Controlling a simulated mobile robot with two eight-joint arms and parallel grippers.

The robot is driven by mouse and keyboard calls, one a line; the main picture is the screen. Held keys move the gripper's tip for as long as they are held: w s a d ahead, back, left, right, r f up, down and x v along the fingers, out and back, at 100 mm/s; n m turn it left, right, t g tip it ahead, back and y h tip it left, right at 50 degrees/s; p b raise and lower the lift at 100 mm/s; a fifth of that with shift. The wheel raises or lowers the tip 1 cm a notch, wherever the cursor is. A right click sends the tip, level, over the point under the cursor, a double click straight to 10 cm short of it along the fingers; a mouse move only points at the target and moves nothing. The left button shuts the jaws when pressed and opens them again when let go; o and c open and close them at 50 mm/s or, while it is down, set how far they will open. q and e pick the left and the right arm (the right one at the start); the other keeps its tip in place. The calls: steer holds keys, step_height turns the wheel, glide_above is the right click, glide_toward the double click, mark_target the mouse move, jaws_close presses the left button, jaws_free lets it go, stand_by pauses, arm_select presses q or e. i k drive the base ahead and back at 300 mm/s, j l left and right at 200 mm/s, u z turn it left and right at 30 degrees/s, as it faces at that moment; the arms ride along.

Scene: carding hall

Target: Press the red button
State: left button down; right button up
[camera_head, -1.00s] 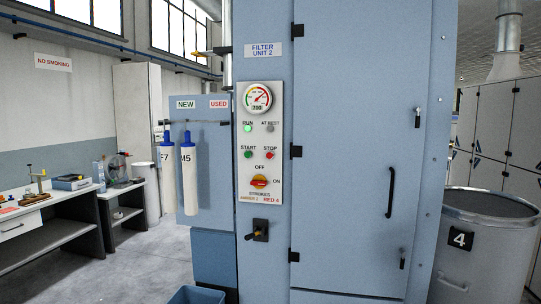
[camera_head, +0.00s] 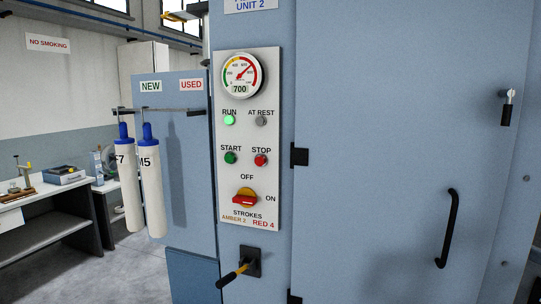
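The red button (camera_head: 261,160) is a small round button under the label STOP on the pale control panel (camera_head: 251,100). It sits to the right of the green START button (camera_head: 231,158). Above them the green RUN lamp (camera_head: 229,120) is lit and the AT REST lamp (camera_head: 261,121) is grey. A dial gauge (camera_head: 242,75) at the top reads 700, with its needle towards the upper right. A red and yellow rotary switch (camera_head: 244,199) is below, its red handle lying roughly level, pointing to ON. Neither gripper is in view.
A blue cabinet door (camera_head: 390,120) with a black handle (camera_head: 448,228) is to the right. Two white filter cartridges (camera_head: 151,185) hang at the left. A bench (camera_head: 40,215) stands further left.

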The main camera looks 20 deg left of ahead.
mark_target(259, 161)
steer(key=i+l, duration=0.1)
steer(key=i, duration=0.35)
steer(key=i+l, duration=0.1)
steer(key=i, duration=0.4)
steer(key=j+u, duration=0.05)
